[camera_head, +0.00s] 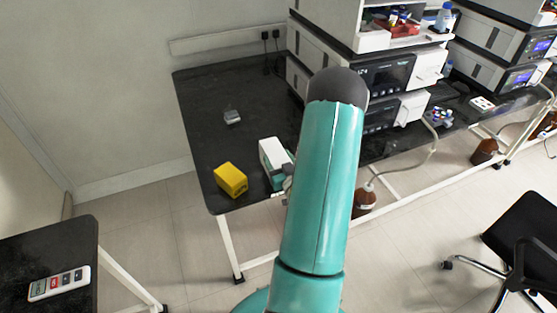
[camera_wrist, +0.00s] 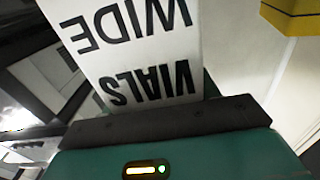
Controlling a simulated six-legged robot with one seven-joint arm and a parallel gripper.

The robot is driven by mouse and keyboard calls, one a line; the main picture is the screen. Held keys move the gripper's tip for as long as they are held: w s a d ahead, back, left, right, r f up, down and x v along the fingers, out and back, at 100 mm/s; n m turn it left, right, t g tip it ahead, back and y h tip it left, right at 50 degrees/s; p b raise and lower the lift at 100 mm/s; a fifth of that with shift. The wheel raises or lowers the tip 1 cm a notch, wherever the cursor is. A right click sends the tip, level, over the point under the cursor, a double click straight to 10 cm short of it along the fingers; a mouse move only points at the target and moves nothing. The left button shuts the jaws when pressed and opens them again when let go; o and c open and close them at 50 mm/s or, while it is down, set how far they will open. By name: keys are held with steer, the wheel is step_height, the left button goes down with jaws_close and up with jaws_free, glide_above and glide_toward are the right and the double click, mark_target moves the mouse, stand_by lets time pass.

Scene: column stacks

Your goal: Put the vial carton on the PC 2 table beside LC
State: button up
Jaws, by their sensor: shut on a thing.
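The vial carton (camera_head: 270,153) is a white box with a teal lower part, just left of my arm over the front of the black table (camera_head: 205,120). In the wrist view the carton (camera_wrist: 130,45) fills the upper middle, its white face reading "WIDE VIALS" upside down. My gripper (camera_head: 287,180) is shut on the carton near the table's front edge, partly hidden by my arm. In the wrist view the gripper (camera_wrist: 170,122) shows as a dark bar against the carton. I cannot tell whether the carton touches the table top.
A yellow box (camera_head: 230,180) stands just left of the carton, near the table's front left corner. A small grey item (camera_head: 232,117) lies farther back. Instrument stacks (camera_head: 385,75) stand to the right. The table's back left is clear. Another dark table with a remote-like device (camera_head: 60,283) is lower left.

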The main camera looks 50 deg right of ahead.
steer(key=shift+f, duration=0.1)
steer(key=o, duration=1.3)
steer(key=shift+o, duration=0.2)
steer(key=shift+o, duration=0.4)
steer(key=v, duration=1.1)
steer(key=shift+s+a, duration=0.2)
steer(key=shift+s, duration=0.2)
steer(key=shift+s+a+f, duration=0.1)
steer(key=shift+s+f, duration=0.1)
steer(key=shift+s, duration=0.2)
steer(key=shift+s+a+f, duration=0.1)
steer(key=shift+s+f, duration=0.1)
steer(key=shift+s, duration=0.25)
